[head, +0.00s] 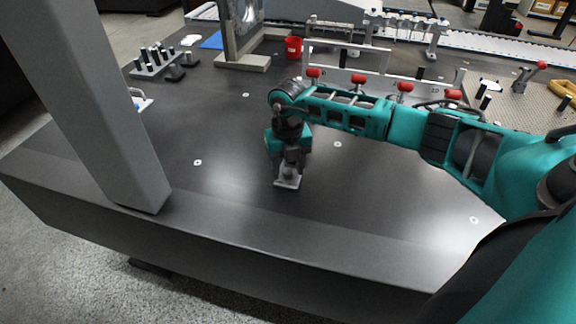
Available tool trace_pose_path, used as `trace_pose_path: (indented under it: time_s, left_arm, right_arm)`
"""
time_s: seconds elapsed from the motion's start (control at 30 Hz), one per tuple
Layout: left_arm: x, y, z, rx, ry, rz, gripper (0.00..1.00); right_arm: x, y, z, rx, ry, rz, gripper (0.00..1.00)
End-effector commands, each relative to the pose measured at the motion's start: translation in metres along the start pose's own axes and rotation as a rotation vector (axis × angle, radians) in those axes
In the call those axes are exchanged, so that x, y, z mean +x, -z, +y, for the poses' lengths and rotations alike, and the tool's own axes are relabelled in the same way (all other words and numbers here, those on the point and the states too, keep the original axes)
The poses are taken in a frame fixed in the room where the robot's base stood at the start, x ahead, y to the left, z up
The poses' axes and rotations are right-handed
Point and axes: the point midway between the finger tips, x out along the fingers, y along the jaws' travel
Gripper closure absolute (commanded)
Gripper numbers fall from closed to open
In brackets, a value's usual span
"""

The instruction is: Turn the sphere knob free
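My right gripper (289,170) points down over the middle of the dark table (235,140). Its dark fingers are around or right against a small light-grey piece (287,183) that stands on the tabletop. This piece has a flat base, and its upper part is hidden by the fingers. It may be the sphere knob's mount, but no sphere or knob can be made out. The picture is too small to tell whether the fingers are closed on it. My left gripper is not in view.
A grey column (95,100) rises at the table's left front. A rack of dark pins (155,62), a red cup (293,47) and a fixture rail with red knobs (358,78) stand toward the back. The table around the small piece is clear.

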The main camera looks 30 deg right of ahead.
Motion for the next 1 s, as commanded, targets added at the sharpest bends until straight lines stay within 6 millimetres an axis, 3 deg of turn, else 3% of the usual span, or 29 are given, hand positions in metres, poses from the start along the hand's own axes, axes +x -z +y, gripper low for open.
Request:
trace_pose_path:
  time_s: [0.27, 0.8, 1.0]
  left_arm:
    - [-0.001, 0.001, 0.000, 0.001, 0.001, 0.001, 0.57]
    - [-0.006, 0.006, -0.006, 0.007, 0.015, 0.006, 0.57]
    - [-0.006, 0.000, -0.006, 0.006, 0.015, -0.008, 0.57]
  right_arm:
    - [-0.005, 0.000, 0.000, 0.000, -0.001, -0.001, 0.47]
    - [-0.109, -0.001, 0.000, 0.000, -0.001, -0.003, 0.47]
    - [-0.127, 0.000, 0.000, 0.000, -0.001, -0.002, 0.47]
